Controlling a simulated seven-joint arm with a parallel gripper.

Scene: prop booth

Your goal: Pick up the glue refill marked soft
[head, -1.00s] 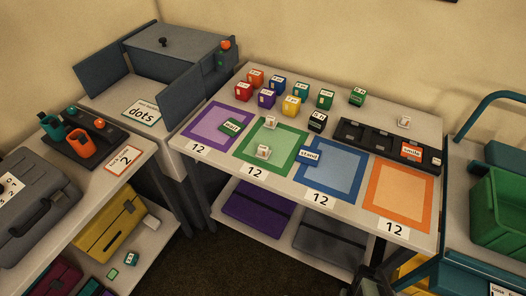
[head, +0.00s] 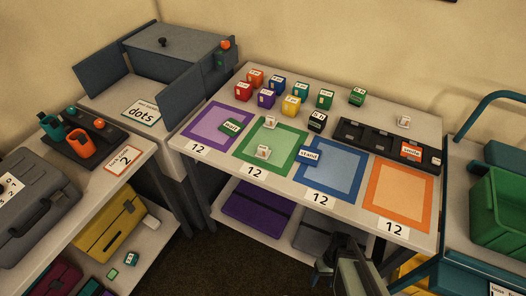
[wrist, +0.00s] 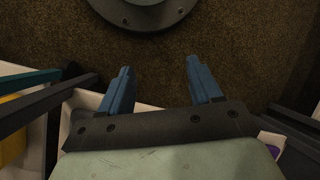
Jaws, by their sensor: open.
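Several small coloured boxes with white labels stand at the back of the table (head: 230,176) in the head view. They include a red box (head: 243,92), an orange box (head: 255,78), a purple box (head: 266,98), a yellow box (head: 291,105), a green box (head: 325,99) and a black box (head: 317,121). Their labels are too small to read, so I cannot tell which is marked soft. My gripper (wrist: 159,68) is open and empty in the wrist view, its two blue fingers apart over the dark floor. It is well away from the boxes.
Four coloured mats, one of them orange (head: 398,196), line the table front. A black compartment tray (head: 375,138) lies behind them. Small signs and pale blocks sit on the mats. A cabinet (head: 178,55) stands left, a green bin (head: 497,212) right. Shelves run below the table.

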